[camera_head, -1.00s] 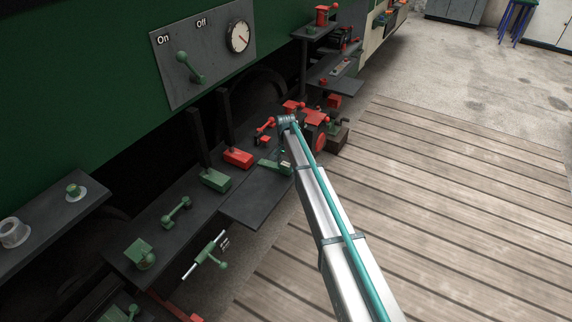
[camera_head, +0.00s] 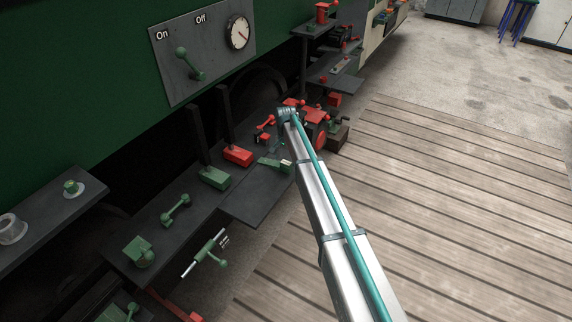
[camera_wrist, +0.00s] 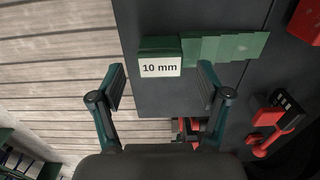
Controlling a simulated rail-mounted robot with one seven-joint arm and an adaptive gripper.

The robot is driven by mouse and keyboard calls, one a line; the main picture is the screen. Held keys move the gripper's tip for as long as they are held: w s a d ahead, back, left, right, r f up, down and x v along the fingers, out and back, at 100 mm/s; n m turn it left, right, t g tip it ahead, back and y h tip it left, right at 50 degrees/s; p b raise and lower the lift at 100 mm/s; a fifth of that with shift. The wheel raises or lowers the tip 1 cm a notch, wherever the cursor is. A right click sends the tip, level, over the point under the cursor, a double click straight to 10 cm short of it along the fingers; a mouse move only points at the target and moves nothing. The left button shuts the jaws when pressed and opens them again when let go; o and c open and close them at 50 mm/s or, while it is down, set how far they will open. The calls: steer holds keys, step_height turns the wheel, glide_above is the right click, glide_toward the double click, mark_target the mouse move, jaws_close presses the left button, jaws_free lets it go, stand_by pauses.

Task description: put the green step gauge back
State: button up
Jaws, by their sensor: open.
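The green step gauge (camera_wrist: 205,50) lies on a dark shelf plate in the wrist view. It has a thick block end with a white "10 mm" label facing me, and thin overlapping green steps run off to the right. In the head view the gauge (camera_head: 272,163) lies on the lower dark shelf, just left of my arm's end. My gripper (camera_wrist: 162,80) is open and empty. Its fingers stand to either side of the labelled block in the picture, with the block past the fingertips. Whether they touch it cannot be told. In the head view the fingers are mostly hidden.
A red block (camera_head: 238,155) and a green block (camera_head: 214,178), each with a dark upright bar, stand left of the gauge. Red parts (camera_wrist: 273,120) lie right of my gripper in the wrist view. The dark plate (camera_head: 258,197) before the gauge is bare.

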step_height(320, 180, up, 8)
steer(key=b, duration=0.2)
steer(key=s+d+f+n+g, duration=0.1)
steer(key=s+d+f, duration=0.5)
steer(key=s+f, duration=0.4)
steer(key=s+d+f+g, duration=0.1)
steer(key=s+d+f, duration=0.4)
steer(key=s+f, duration=0.45)
steer(key=s+d+f+n+g, duration=0.1)
steer(key=s+d+f, duration=0.5)
steer(key=s+f, duration=0.4)
steer(key=s+d+f+n+g, duration=0.1)
steer(key=s+d, duration=0.2)
steer(key=s, duration=1)
steer(key=s+d+f+n+g, duration=0.1)
steer(key=s+d+f, duration=0.1)
steer(key=s, duration=1.2)
steer(key=s+d+f+n+g, duration=0.1)
steer(key=s+d+f, duration=0.1)
steer(key=s, duration=1.1)
steer(key=shift+s+d+g, duration=0.4)
steer(key=shift+d, duration=0.5)
